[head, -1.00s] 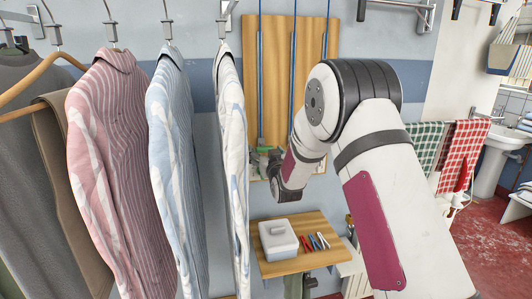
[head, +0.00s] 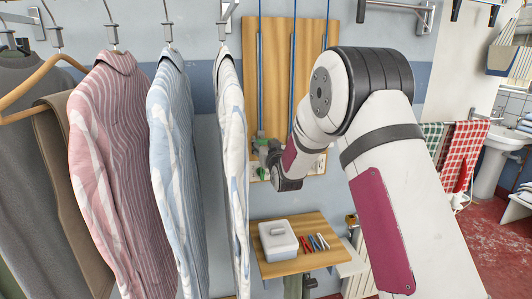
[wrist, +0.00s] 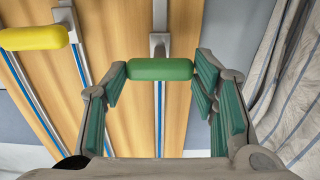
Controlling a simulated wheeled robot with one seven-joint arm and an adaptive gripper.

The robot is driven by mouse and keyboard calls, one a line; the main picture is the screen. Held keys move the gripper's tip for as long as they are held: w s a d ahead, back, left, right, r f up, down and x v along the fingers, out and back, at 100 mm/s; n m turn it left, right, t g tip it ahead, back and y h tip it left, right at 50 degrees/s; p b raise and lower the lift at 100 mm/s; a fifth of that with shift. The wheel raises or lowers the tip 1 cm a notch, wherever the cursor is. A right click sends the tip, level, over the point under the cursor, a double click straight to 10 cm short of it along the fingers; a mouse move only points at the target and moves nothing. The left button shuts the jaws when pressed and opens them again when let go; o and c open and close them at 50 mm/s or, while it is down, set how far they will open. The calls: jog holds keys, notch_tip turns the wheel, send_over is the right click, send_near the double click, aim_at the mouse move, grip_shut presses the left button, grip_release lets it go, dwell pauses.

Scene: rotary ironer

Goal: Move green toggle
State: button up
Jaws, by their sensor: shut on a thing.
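The green toggle (wrist: 160,70) is a rounded green bar on a metal stem, seen in the wrist view in front of the wooden board (wrist: 187,60). My gripper (wrist: 161,76) has its green-padded fingers at the two ends of the bar, shut on it. In the head view my gripper (head: 265,150) is at the lower part of the upright board (head: 277,80), close to the hanging white shirt. The toggle itself is hard to make out there. A yellow toggle (wrist: 34,37) on a neighbouring rail is at the upper left of the wrist view.
Blue vertical rails (head: 293,70) run up the board. Hanging shirts, with the white one (head: 233,130) nearest, stand just left of my gripper. Below is a wooden shelf (head: 290,265) with a white box (head: 278,242) and several coloured pegs (head: 312,243).

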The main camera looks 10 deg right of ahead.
notch_tip(320, 180, up, 32)
jog(key=b, duration=0.1)
jog(key=shift+f, duration=0.2)
jog(key=shift+s+r, duration=0.1)
jog(key=o, duration=1.6)
jog(key=shift+o, duration=0.4)
jog(key=shift+f, duration=0.2)
jog(key=s, duration=1.2)
jog(key=s+f+g, duration=0.4)
jog(key=s+f, duration=0.5)
jog(key=s, duration=0.4)
jog(key=s+f+g, duration=0.4)
jog(key=s+f, duration=0.6)
jog(key=s, duration=0.4)
jog(key=s+f+g, duration=0.4)
jog(key=s+f, duration=0.5)
jog(key=s, duration=0.5)
jog(key=shift+s+f+g, duration=0.15)
jog(key=shift+s+g, duration=0.05)
jog(key=shift+g, duration=0.2)
